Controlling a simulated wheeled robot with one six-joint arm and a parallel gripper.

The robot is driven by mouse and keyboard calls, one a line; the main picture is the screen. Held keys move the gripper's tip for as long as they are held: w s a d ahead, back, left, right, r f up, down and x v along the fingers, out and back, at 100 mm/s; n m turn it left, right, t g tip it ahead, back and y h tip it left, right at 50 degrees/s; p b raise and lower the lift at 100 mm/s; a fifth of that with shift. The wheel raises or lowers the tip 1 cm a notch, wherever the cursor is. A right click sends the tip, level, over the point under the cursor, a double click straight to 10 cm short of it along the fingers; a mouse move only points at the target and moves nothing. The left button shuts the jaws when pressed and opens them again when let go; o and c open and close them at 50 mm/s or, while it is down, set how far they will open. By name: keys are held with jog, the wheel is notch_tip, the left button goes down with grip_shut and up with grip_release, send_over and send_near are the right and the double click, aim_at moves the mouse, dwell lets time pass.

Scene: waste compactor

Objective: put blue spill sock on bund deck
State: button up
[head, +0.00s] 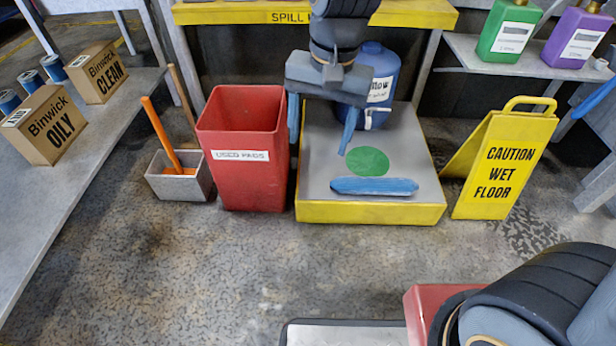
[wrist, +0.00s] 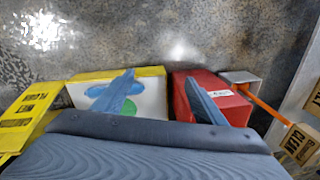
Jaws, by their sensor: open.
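The blue spill sock (head: 374,186) lies flat on the grey top of the bund deck (head: 430,170), along its front edge and in front of a round green patch (head: 367,160). In the wrist view, the sock (wrist: 97,91) shows on the deck (wrist: 152,84), with one finger partly covering it. My gripper (head: 319,147) is open and empty. It hangs over the left part of the deck, behind and to the left of the sock, apart from it. In the wrist view, my gripper's (wrist: 160,76) fingers are spread wide with nothing between them.
A blue drum (head: 383,75) stands at the deck's back. A red used-pads bin (head: 242,180) stands close on the left, with a grey box (head: 180,187) beyond. A yellow wet-floor sign (head: 505,165) stands close on the right. The floor in front is clear.

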jog(key=s+r+n, duration=0.2)
jog(key=s+n, duration=0.2)
jog(key=s, duration=0.3)
jog(key=s+a+r+n, duration=0.1)
jog(key=s+r+n, duration=0.2)
jog(key=s, duration=0.5)
jog(key=shift+s+a+n+y, duration=0.2)
jog(key=shift+s+n+y, duration=0.15)
jog(key=shift+n, duration=0.45)
jog(key=shift+w, duration=0.1)
jog(key=d+r+m+h+p, duration=0.1)
jog(key=d+r+m+p, duration=0.2)
jog(key=d+r+p, duration=0.7)
jog(key=d+r+m+h+p, duration=0.1)
jog(key=d+r+m+p, duration=0.2)
jog(key=d+r+p, duration=0.7)
notch_tip(320, 180, up, 7)
jog(key=p, duration=1.6)
jog(key=shift+d, duration=0.25)
